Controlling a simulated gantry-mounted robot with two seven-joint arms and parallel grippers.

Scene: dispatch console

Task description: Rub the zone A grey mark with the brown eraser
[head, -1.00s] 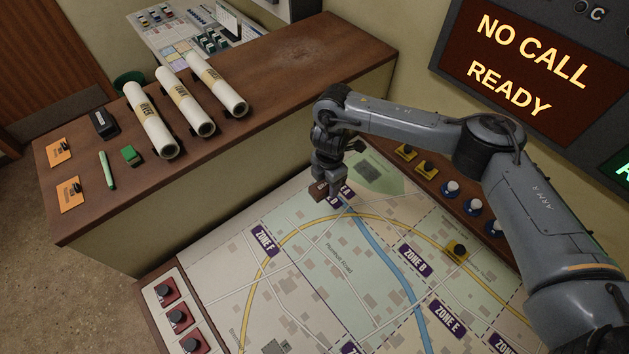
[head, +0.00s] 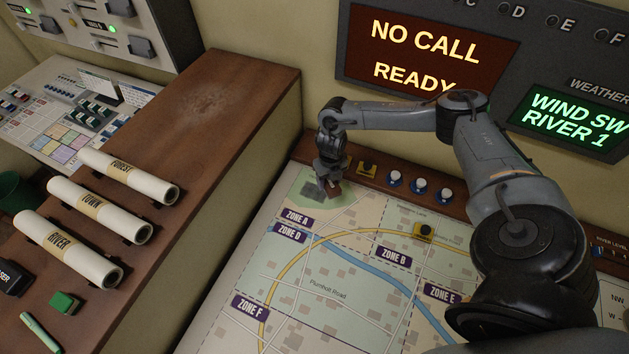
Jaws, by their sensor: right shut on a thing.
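My right gripper (head: 327,184) is shut on the brown eraser (head: 333,190), which shows as a small reddish-brown block at its fingertips. The grey mark (head: 311,189) is a dark patch on the light green area of the map (head: 345,268), above the ZONE A label (head: 297,217). The gripper and eraser are just to the right of the mark and overlap its right edge in the picture. I cannot tell whether the eraser touches the map. My left gripper is out of view.
A yellow-based black knob (head: 368,168) and several blue-based white knobs (head: 395,179) line the map's back edge, close to my right gripper. Another yellow-based piece (head: 423,231) stands on the map. Rolled maps (head: 72,249) lie on the brown counter (head: 215,118) at left.

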